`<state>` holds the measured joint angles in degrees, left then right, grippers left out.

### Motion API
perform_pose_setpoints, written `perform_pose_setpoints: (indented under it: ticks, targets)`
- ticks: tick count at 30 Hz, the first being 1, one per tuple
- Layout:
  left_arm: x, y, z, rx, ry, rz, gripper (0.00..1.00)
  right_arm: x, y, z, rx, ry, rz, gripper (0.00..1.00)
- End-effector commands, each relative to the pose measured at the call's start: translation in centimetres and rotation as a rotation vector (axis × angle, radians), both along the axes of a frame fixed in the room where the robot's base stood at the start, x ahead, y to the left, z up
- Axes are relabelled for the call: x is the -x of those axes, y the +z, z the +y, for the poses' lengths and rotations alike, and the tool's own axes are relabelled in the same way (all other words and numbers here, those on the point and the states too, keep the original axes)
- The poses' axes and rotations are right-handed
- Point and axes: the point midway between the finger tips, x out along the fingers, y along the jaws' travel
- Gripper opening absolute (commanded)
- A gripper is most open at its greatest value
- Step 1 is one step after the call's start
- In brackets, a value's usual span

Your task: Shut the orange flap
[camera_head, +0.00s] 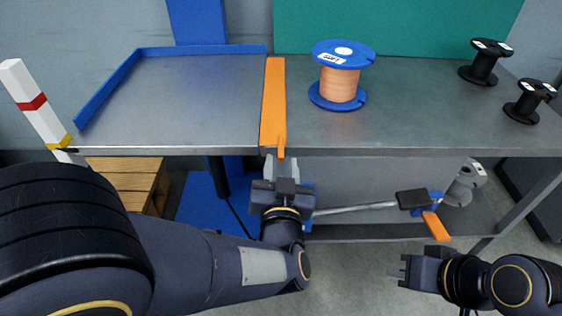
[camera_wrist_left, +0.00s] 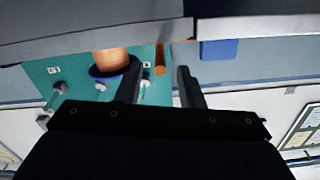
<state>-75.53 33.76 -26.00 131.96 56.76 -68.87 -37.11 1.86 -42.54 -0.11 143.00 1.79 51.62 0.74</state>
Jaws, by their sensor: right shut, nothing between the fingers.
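The orange flap (camera_head: 273,100) shows as a long narrow strip along the right side of the blue-edged tray area. A small tab (camera_head: 281,147) at its near end reaches the bench's front edge. My left gripper (camera_head: 284,178) is just in front of and below that edge, close to the tab. Its fingers stand apart with nothing between them, which the left wrist view (camera_wrist_left: 157,85) also shows. I cannot tell whether it touches the tab. An orange piece (camera_wrist_left: 160,59) shows beyond the fingers there. My right gripper (camera_head: 401,268) is shut and empty, low at the right, away from the bench.
A blue spool of copper-coloured wire (camera_head: 340,84) stands right of the flap. Black spools (camera_head: 484,66) stand farther right. Below the bench a metal lever (camera_head: 355,208) carries a black block and an orange piece (camera_head: 436,226). A striped post (camera_head: 35,105) stands left.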

Motion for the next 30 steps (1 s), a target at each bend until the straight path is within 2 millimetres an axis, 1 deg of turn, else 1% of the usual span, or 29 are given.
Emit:
perform_pose_setpoints:
  ticks: [1, 6, 10, 16, 17, 24, 25, 30]
  targets:
    - [-0.9, -0.2, 0.2, 0.0, 0.005, -0.002, 0.34, 0.0, -0.4, 0.0, 0.0, 0.0, 0.0, 0.0]
    - [-2.7, -0.1, 0.1, 0.0, 0.002, 0.0, 0.34, 0.0, -0.9, 0.0, 0.0, 0.0, 0.0, 0.0]
    - [-3.2, 0.0, 0.0, -0.001, -0.001, 0.0, 0.34, 0.0, -0.9, 0.0, 0.0, 0.0, 0.0, 0.0]
    - [-3.2, 0.0, 0.0, -0.001, -0.002, 0.0, 0.34, 0.0, -0.9, 0.0, 0.0, 0.0, 0.0, 0.0]
    - [-3.2, 0.0, 0.0, -0.001, -0.002, 0.0, 0.33, 0.0, -0.9, 0.0, 0.0, 0.0, 0.0, 0.0]
    - [-3.2, 0.0, 0.0, 0.0, -0.001, 0.0, 0.02, 0.0, -0.9, 0.0, 0.0, 0.0, 0.0, 0.0]
    - [-3.2, 0.0, 0.0, 0.0, -0.001, 0.0, 0.0, 0.0, -0.9, 0.0, 0.0, 0.0, 0.0, 0.0]
    - [-3.2, 0.0, 0.0, 0.002, -0.002, 0.001, 0.0, 0.0, -0.9, 0.0, 0.0, 0.0, 0.0, 0.0]
